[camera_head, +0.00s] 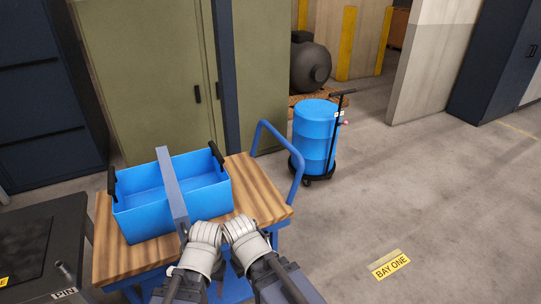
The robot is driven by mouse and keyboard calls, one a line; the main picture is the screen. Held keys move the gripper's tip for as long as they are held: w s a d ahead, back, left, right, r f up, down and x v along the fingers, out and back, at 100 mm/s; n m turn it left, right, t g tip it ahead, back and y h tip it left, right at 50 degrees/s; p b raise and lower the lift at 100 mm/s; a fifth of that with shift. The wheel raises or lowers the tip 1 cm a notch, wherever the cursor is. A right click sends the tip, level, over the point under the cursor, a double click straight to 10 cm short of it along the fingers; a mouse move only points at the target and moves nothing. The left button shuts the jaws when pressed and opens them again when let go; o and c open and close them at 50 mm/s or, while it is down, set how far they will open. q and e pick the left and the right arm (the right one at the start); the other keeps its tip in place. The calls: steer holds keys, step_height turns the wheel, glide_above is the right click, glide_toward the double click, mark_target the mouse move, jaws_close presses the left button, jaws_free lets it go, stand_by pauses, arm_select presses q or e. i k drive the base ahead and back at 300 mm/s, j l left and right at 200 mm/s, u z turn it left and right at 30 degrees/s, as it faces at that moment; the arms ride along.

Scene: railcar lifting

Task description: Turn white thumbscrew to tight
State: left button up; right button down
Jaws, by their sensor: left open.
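I cannot make out a white thumbscrew in the head view. My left gripper (204,236) is at the bottom centre, over the front edge of a wood-topped cart. It is open, and I see nothing held in it. My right gripper (241,230) is close beside it on the right, its jaws too small and foreshortened to read. A long grey bar (171,185) runs from above the blue bin down to the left gripper; I cannot tell whether they touch.
The blue bin (134,213) with black handles stands on the cart's wooden top (248,188). A dark bench (28,255) with a "PIN" label is at left. A blue drum (314,133) stands on a trolley behind. The floor at right is clear around a "BAY ONE" sign (390,267).

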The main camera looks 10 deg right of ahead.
mark_target(170, 269)
steer(key=l+u, duration=0.15)
steer(key=l, duration=0.45)
steer(key=i+l+u, duration=0.15)
steer(key=l, duration=0.5)
steer(key=k+l+u, duration=0.2)
steer(key=l, duration=0.4)
steer(key=l+u, duration=0.15)
steer(key=l, duration=0.5)
steer(key=l+u, duration=0.15)
steer(key=l, duration=0.45)
steer(key=k+l+u, duration=0.15)
steer(key=l, duration=0.45)
